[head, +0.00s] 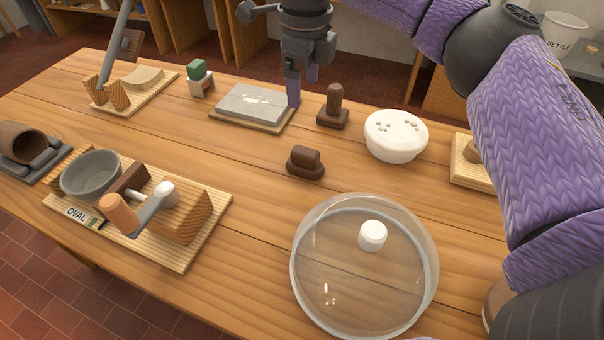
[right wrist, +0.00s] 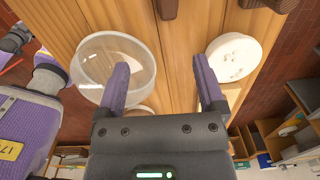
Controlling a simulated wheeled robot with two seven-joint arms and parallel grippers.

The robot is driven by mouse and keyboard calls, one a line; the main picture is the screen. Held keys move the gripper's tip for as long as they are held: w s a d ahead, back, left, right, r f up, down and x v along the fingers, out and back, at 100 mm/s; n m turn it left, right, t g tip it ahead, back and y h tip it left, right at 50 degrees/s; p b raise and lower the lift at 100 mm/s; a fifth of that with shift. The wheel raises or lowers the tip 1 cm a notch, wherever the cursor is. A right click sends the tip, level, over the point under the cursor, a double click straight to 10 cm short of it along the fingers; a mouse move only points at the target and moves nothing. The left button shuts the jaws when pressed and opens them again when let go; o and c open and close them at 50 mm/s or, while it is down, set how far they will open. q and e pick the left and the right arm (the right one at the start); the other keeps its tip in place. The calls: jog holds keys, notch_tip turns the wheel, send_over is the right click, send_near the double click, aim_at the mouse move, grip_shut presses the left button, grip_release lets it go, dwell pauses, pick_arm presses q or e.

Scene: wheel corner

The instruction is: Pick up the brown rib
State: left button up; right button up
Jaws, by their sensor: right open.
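The low dark brown piece with a rounded grip (head: 305,162), which I take as the brown rib, lies on the table in the middle of the head view. Part of it shows at the top edge of the right wrist view (right wrist: 167,8). My right gripper (head: 303,86) hangs fingers down near the grey slab, beyond the rib and apart from it. Its fingers are spread and empty in the right wrist view (right wrist: 162,82).
A brown knobbed block (head: 333,108) and a white holed bowl (head: 396,135) stand behind the rib. A clear round cover with a white knob (head: 372,236) stands in front. The grey slab (head: 251,104) and the OVAL board (head: 188,252) lie to the left.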

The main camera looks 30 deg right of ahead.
jog(key=b, duration=0.4)
send_over(305, 151)
jog(key=f, duration=0.8)
jog(key=shift+w+a+f, duration=0.2)
jog(key=shift+a, duration=0.1)
jog(key=shift+f, duration=0.3)
jog(key=f+b, duration=0.1)
jog(key=f, duration=0.2)
jog(key=f+b, duration=0.2)
jog(key=f, duration=0.1)
jog(key=f+b, duration=0.1)
jog(key=f, duration=0.1)
jog(key=shift+s+d+f, duration=0.15)
jog(key=shift+d+f, duration=0.2)
jog(key=shift+f, duration=0.05)
jog(key=shift+r, duration=0.2)
jog(key=shift+c, duration=1)
jog(key=c, duration=0.9)
pick_arm(q)
notch_tip(305, 151, down, 10)
jog(key=s+g, duration=0.1)
jog(key=s, duration=0.1)
jog(key=shift+s+a, duration=0.2)
jog(key=shift+s, duration=0.05)
pick_arm(e)
grip_shut()
